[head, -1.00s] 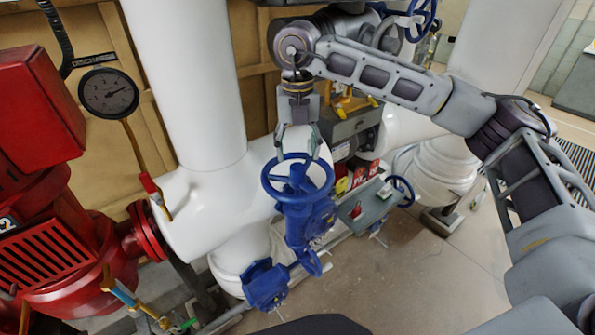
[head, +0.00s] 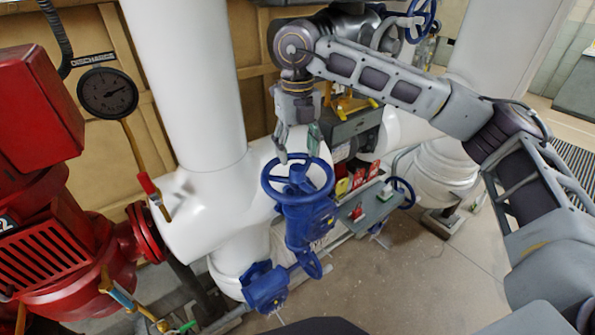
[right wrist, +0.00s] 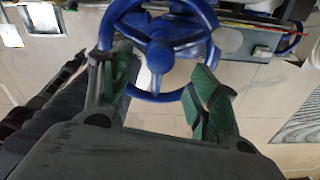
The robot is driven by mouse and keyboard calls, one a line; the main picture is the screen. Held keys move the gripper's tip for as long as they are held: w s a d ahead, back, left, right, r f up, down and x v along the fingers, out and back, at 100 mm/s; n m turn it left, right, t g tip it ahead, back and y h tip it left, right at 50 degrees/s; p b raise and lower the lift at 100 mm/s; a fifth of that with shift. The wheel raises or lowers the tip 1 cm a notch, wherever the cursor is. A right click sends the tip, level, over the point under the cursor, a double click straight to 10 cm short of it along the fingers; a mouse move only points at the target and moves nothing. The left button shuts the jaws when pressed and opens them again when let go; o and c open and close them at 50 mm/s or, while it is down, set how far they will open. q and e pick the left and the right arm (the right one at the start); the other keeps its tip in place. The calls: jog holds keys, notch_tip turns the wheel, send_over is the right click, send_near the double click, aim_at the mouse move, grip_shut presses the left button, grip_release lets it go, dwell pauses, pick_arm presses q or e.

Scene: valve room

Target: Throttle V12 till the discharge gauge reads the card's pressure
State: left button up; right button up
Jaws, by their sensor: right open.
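The blue handwheel valve (head: 299,180) stands upright on blue pipework in the middle of the head view. Its wheel also fills the top of the right wrist view (right wrist: 158,50). My right gripper (head: 298,158) is open just above the far rim of the wheel. In the right wrist view its green-padded fingers (right wrist: 160,95) stand apart on either side of the lower part of the wheel; I cannot tell whether they touch it. The discharge gauge (head: 107,92) is at the upper left, its needle pointing right and slightly up. I cannot read its figures. My left gripper is out of view.
A red pump (head: 60,250) fills the left side. Thick white pipes (head: 185,80) stand behind the valve. A grey shelf (head: 370,205) with red tags (head: 360,176) is right of the wheel. The floor (head: 400,280) at the lower right is clear.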

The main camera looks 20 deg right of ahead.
jog(key=shift+n, duration=1.4)
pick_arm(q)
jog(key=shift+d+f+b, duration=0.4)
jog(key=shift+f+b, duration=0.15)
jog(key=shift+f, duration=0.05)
pick_arm(e)
jog(key=shift+n, duration=1.8)
